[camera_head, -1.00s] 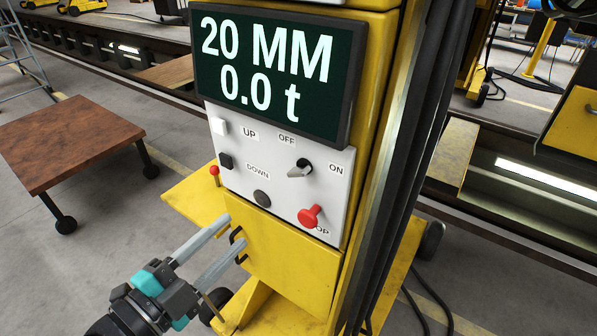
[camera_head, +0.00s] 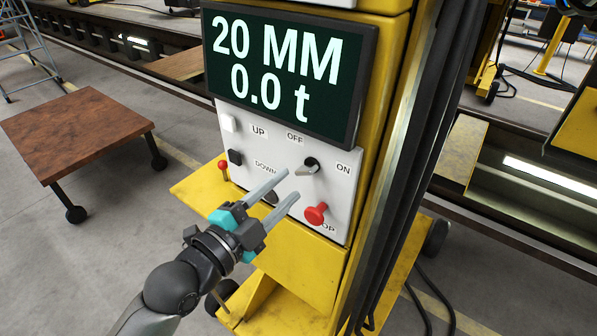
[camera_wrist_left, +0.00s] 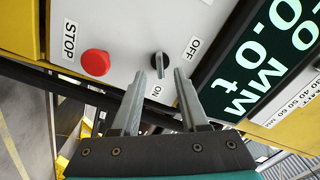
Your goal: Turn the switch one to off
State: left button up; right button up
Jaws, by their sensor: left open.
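The switch (camera_head: 308,167) is a black round knob with a light grey handle on the white control panel (camera_head: 240,164), between the OFF and ON labels. Its handle lies roughly sideways in the head view. In the left wrist view the switch (camera_wrist_left: 160,62) has its handle lined up toward the ON label, with OFF off to its right. My left gripper (camera_head: 292,183) is open and empty, its fingertips in front of the panel, just left of and below the switch in the head view. In the wrist view the fingertips (camera_wrist_left: 160,73) straddle the handle's line; contact cannot be told.
A red stop button (camera_head: 315,213) sticks out just below the switch. Black buttons and a white button (camera_head: 229,123) sit further left on the panel. The display (camera_head: 290,75) above reads 20 MM and 0.0 t. A wooden-topped cart (camera_head: 75,132) stands at left.

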aim_at(300, 175)
pick_arm(q)
jog(key=shift+x, duration=2.4)
jog(key=shift+c, duration=0.4)
grip_shut()
